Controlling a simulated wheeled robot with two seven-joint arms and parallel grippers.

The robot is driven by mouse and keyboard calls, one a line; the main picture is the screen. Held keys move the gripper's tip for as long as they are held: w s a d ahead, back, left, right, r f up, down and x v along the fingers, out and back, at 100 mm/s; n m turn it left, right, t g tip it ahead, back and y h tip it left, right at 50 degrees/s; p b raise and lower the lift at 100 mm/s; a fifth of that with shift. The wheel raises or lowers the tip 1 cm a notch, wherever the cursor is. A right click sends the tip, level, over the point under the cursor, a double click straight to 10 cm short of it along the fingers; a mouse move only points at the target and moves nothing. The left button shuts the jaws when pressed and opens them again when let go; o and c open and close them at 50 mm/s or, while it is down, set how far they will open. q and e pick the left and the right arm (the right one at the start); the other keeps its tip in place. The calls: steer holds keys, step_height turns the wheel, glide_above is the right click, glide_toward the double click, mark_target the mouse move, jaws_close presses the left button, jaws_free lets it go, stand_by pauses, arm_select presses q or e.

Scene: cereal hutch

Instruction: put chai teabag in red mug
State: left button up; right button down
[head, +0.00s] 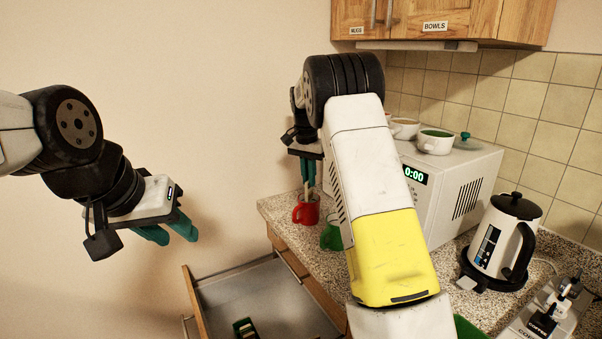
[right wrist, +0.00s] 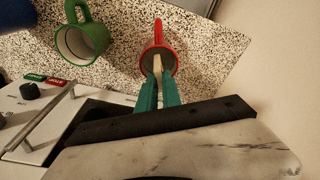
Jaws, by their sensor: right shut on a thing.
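The red mug (head: 306,213) stands on the speckled counter near its left end, in front of the microwave. It also shows in the right wrist view (right wrist: 172,38), seen from above. My right gripper (head: 308,182) points down over this mug. In the right wrist view, its teal fingers (right wrist: 158,78) are shut on a small pale beige thing, likely the chai teabag (right wrist: 157,64), whose label I cannot read. The beige thing overlaps the mug's opening; I cannot tell how deep it sits. My left gripper (head: 172,232) hangs at the left, apart from everything, with its fingers apart and empty.
A green mug (right wrist: 97,40) stands beside the red mug. The white microwave (head: 440,205) carries bowls or cups on top. A kettle (head: 505,240) stands at right.

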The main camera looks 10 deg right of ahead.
steer(key=shift+f, duration=1.65)
steer(key=c, duration=1.5)
jaws_free()
steer(key=shift+o, duration=0.2)
steer(key=r, duration=0.7)
steer(key=shift+s+a+r, duration=0.1)
steer(key=shift+s+a, duration=0.2)
steer(key=shift+r, duration=0.25)
